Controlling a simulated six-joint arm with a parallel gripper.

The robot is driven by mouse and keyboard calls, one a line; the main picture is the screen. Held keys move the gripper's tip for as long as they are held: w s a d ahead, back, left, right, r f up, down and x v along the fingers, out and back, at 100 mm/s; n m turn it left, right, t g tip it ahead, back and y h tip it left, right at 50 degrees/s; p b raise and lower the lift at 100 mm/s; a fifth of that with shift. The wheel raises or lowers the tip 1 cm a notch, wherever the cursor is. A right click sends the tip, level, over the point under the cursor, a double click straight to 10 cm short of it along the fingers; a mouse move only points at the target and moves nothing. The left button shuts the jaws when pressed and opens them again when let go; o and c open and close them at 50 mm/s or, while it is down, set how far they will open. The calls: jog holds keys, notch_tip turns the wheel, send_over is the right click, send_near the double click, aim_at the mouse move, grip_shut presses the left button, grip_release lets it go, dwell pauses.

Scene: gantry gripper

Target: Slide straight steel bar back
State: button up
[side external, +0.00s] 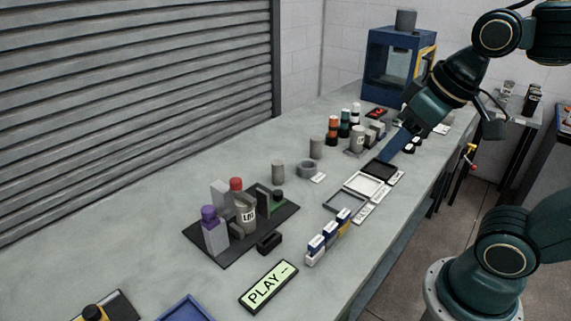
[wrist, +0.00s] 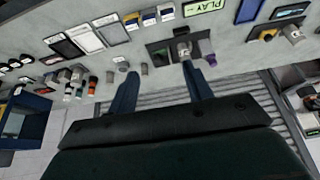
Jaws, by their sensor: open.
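I cannot pick out a straight steel bar for certain in either view. In the side external view, an upright grey block (side external: 220,193) stands on a dark mat (side external: 205,248) beside a grey can and a purple-topped bottle (side external: 211,232). My gripper (side external: 392,150) is above the far part of the bench, by the dark and white trays; its blue fingers overlap each other there. In the wrist view my gripper (wrist: 160,72) has its two blue fingers wide apart with nothing held between them.
Grey cylinders (side external: 278,172) and a grey ring (side external: 307,169) stand mid-bench. Shallow trays (side external: 345,203), small boxes (side external: 315,246) and a PLAY sign (side external: 268,286) lie towards the front. A blue machine (side external: 388,68) stands at the far end. The bench's left side is clear along the shutter.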

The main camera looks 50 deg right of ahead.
jog(key=w+a+r+g, duration=0.1)
jog(key=w+r, duration=0.3)
jog(key=w, duration=0.4)
jog(key=m+g, duration=0.2)
jog(key=g, duration=0.2)
send_over(235, 180)
notch_tip(235, 180, down, 9)
jog(key=shift+f, duration=0.15)
notch_tip(235, 180, down, 14)
jog(key=shift+r, duration=0.2)
